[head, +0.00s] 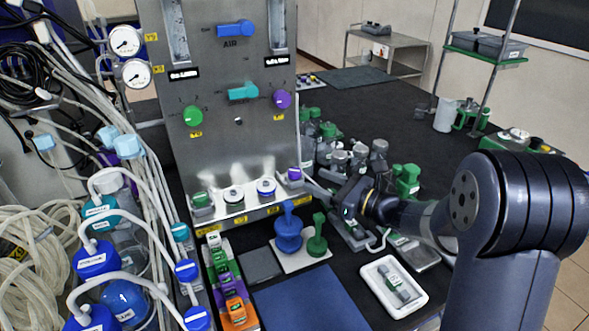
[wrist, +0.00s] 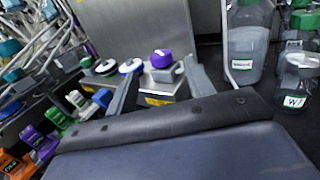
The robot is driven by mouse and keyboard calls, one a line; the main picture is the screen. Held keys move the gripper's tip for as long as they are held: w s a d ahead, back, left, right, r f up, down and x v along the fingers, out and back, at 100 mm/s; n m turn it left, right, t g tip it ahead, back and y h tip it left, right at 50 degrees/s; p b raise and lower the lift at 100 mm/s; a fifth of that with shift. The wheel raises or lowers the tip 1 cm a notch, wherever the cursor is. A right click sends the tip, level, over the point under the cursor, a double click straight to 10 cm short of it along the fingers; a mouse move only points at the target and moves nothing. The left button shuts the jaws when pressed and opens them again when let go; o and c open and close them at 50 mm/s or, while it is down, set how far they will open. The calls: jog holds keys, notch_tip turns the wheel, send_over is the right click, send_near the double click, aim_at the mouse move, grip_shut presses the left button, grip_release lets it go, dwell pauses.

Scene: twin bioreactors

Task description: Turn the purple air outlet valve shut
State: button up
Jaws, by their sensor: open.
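A purple-topped valve (head: 295,174) sits at the right end of the steel ledge at the foot of the panel. In the wrist view its round purple top (wrist: 161,58) shows on a grey body, between and beyond my fingers. My gripper (head: 313,182) reaches in from the right, close to this valve. In the wrist view my gripper (wrist: 160,82) is open and empty, with one finger on each side of the valve. Contact cannot be told. Another purple knob (head: 282,99) is on the panel, higher up. Which purple part is the air outlet valve cannot be read.
Blue and green stands (head: 288,232) are in front of the ledge. Several bottles (wrist: 248,45) crowd the right side. Hoses and blue-capped vessels (head: 92,262) fill the left.

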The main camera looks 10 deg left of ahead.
aim_at(299, 174)
jog(key=p+x, duration=0.1)
jog(key=x, duration=0.7)
jog(key=c, duration=1)
jog(key=shift+o, duration=0.2)
jog(key=shift+f+t+b, duration=0.1)
jog(key=shift+t+b, duration=0.2)
jog(key=shift+b, duration=0.35)
jog(key=shift+f+m+t+h+b, duration=0.1)
jog(key=shift+m+t+h+b, duration=0.6)
jog(key=shift+b, duration=0.5)
jog(key=shift+r+m+t+h+b, duration=0.25)
jog(key=shift+m+t+h+b, duration=0.25)
jog(key=shift+m+t+b, duration=0.45)
